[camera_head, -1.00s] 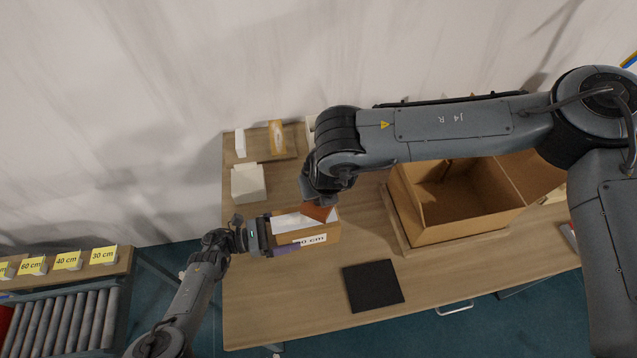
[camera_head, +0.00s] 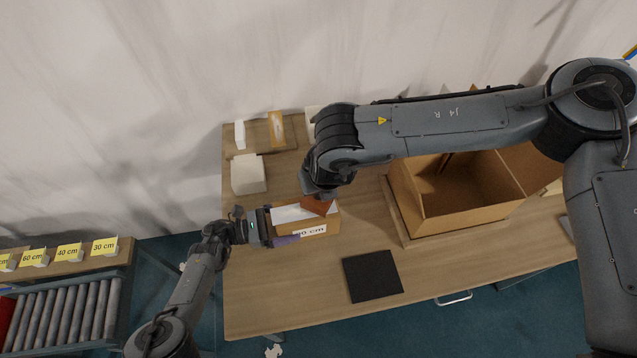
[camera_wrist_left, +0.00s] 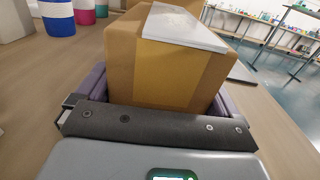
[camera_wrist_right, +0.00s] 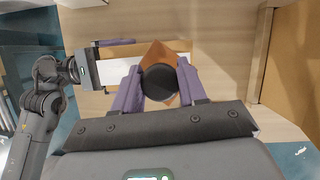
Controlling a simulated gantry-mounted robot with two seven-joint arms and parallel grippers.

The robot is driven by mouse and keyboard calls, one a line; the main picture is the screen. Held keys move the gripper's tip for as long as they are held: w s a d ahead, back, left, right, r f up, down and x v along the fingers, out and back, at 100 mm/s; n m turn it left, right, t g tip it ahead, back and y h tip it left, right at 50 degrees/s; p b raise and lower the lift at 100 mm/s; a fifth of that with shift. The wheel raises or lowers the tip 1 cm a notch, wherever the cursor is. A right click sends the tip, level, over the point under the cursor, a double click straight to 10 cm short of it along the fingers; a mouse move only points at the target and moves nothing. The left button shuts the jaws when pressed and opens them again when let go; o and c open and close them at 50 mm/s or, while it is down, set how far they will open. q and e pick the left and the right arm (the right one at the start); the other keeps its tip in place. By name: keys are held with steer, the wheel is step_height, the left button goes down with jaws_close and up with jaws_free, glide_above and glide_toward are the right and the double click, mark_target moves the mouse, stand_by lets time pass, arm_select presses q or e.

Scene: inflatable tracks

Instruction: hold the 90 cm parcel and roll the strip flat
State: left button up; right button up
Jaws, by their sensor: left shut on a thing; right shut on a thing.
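The 90 cm parcel (camera_head: 330,226) is a brown cardboard box on the table, its label facing the front edge. A white strip (camera_head: 290,213) lies along its top; in the left wrist view the strip (camera_wrist_left: 185,25) has one end sticking out past the box. My left gripper (camera_head: 276,228) is shut on the parcel's left end, purple fingers on both sides (camera_wrist_left: 160,92). My right gripper (camera_wrist_right: 160,88) is shut on a dark round-knobbed tool (camera_wrist_right: 160,82) with a brown, diamond-looking body (camera_head: 318,206), over the strip. Whether the tool touches the strip is hidden.
An open cardboard box (camera_head: 455,228) stands to the right on a wooden base. A black mat (camera_head: 372,276) lies in front. Small white boxes (camera_head: 248,174) stand at the back left. A roller conveyor (camera_head: 70,312) with yellow length labels is at far left.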

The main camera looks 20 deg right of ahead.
mark_target(304, 199)
arm_select(q)
steer(key=shift+f, duration=0.2)
arm_select(e)
steer(key=shift+f, duration=0.95)
steer(key=shift+w+a, duration=0.15)
steer(key=shift+a, duration=1.75)
steer(key=shift+w+a, duration=0.2)
steer(key=shift+a, duration=1.65)
steer(key=shift+w+a, duration=0.15)
steer(key=shift+a, duration=1.75)
steer(key=shift+f, duration=0.1)
arm_select(q)
steer(key=shift+r, duration=0.1)
arm_select(e)
steer(key=shift+s+d, duration=0.2)
steer(key=shift+d, duration=1.7)
steer(key=shift+s+d, duration=0.15)
steer(key=shift+d, duration=1.75)
steer(key=shift+s+d, duration=0.15)
steer(key=shift+d, duration=1.75)
